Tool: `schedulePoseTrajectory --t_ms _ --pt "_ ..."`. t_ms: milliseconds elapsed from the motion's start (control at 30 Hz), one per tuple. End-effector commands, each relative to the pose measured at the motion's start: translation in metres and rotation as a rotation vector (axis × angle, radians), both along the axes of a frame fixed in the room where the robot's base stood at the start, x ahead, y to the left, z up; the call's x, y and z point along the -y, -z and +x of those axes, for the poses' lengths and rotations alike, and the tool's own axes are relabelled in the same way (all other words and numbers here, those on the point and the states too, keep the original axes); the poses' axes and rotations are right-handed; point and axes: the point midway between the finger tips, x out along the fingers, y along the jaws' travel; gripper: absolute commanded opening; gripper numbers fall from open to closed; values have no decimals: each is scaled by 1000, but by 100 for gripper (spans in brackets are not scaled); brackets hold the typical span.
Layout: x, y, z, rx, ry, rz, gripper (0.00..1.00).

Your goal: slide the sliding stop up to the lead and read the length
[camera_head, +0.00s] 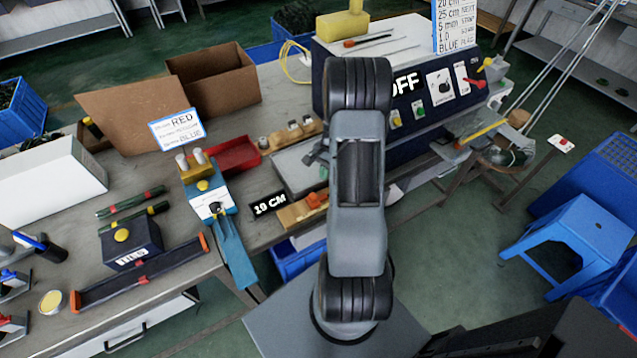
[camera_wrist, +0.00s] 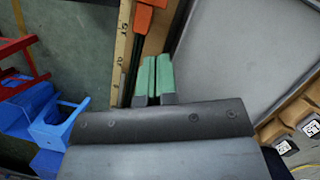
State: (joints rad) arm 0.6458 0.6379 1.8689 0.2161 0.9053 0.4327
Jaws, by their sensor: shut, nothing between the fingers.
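A wooden measuring board (camera_head: 291,215) lies near the table's front edge, with an orange block (camera_head: 316,199), probably the sliding stop, at its right end. In the wrist view, the ruler strip (camera_wrist: 122,45) of the board shows marks, and the orange block (camera_wrist: 143,20) sits at the top with a dark bar below it. I cannot tell whether that bar is the lead. My gripper (camera_wrist: 153,78) is shut and empty, its green fingertips beside the dark bar. In the head view my arm hides most of the gripper.
A "19 CM" sign (camera_head: 269,203) stands left of the board. A grey tray (camera_head: 293,171) lies behind it. A dark control box (camera_head: 412,110) stands at the back right. A blue-and-white fixture (camera_head: 209,203) is to the left. A blue stool (camera_head: 580,235) stands on the floor.

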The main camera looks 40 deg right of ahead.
Motion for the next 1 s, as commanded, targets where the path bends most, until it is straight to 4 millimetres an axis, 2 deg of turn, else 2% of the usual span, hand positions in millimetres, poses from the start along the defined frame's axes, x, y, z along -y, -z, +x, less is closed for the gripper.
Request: schedulePoseTrajectory --t_ms 67,200,400,867,1000 --pt "-5 12 -2 -4 -1 2 0" --pt "-23 11 -8 -2 -3 1 0" --pt "-37 15 -13 1 -1 -1 0" --pt "-41 17 -14 0 0 -1 0" --pt "-47 17 -15 1 19 -1 0"
